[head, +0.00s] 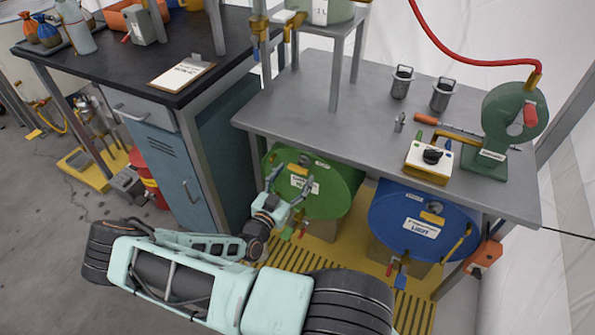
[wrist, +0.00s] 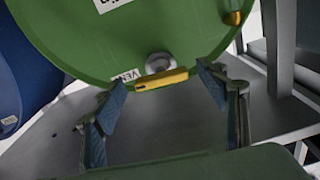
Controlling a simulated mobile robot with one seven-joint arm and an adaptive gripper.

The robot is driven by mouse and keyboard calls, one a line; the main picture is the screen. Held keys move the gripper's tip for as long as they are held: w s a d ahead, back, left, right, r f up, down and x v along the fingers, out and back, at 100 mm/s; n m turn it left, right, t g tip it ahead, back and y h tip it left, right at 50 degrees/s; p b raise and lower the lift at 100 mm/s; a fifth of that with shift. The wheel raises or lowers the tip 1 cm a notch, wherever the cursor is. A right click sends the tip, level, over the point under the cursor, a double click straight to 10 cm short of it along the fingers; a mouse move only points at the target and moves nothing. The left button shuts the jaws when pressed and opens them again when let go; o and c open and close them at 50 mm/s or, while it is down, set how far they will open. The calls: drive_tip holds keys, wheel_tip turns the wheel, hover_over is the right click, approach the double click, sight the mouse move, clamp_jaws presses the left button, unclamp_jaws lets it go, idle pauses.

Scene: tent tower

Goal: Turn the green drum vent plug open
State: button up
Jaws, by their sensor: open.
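The green drum (head: 338,190) lies on its side under the grey table, its round face toward me; its face also fills the top of the wrist view (wrist: 95,45). The vent plug, a yellow bar handle (wrist: 162,79) beside a grey round hub, sits on the drum face near a label reading VENT. It also shows in the head view (head: 299,170) as a small yellow bar high on the face. My gripper (wrist: 162,82) is open, with one finger on each side of the yellow handle and visible gaps on both sides; it also shows in the head view (head: 291,179).
A blue drum (head: 415,222) lies to the right of the green one. Both rest over a yellow grated tray (head: 285,252). The grey tabletop (head: 330,100) overhangs the drums. A blue cabinet (head: 170,170) stands close to the left of my gripper.

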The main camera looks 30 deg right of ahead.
drive_tip(key=v, duration=0.9)
drive_tip(key=shift+s, duration=0.1)
